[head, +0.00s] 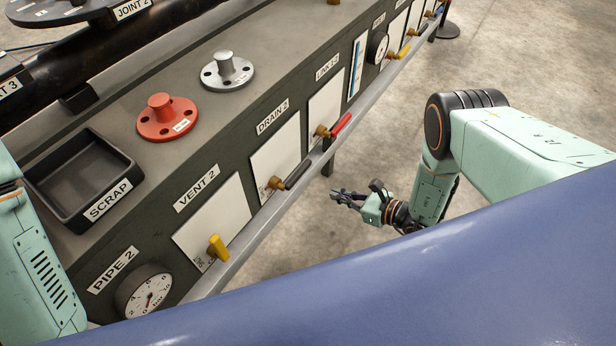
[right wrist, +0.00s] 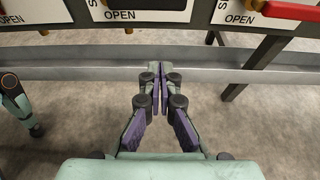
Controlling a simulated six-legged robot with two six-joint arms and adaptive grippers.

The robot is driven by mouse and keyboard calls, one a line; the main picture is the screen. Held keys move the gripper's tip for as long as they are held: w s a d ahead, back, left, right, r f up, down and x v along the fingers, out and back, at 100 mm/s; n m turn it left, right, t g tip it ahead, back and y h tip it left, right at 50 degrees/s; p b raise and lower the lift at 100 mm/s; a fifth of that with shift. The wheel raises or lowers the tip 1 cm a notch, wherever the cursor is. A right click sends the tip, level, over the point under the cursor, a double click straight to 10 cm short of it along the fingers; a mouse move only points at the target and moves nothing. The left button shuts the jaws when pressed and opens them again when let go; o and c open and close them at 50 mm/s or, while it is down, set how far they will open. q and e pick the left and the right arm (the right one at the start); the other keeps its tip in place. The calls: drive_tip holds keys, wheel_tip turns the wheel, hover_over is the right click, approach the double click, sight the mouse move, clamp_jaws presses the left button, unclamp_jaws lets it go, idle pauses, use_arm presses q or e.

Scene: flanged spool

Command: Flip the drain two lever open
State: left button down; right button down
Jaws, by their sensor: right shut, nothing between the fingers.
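The drain two lever (head: 298,174) has a black handle on a brass valve. It sits low on the white plate under the DRAIN 2 label (head: 272,117), its handle pointing right along the panel. My right gripper (head: 342,196) is shut and empty, in front of the panel and to the right of this lever, apart from it.
A yellow VENT 2 lever (head: 217,248) is to the left and a red LINK 1-2 lever (head: 341,126) to the right. A grey rail (head: 250,236) runs along the panel front.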

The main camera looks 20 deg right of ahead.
drive_tip(key=shift+s+r, duration=0.1)
drive_tip(key=b+x, duration=0.5)
drive_tip(key=x, duration=0.5)
drive_tip(key=shift+r, duration=1.9)
drive_tip(key=shift+r+p, duration=0.1)
drive_tip(key=shift+p, duration=0.25)
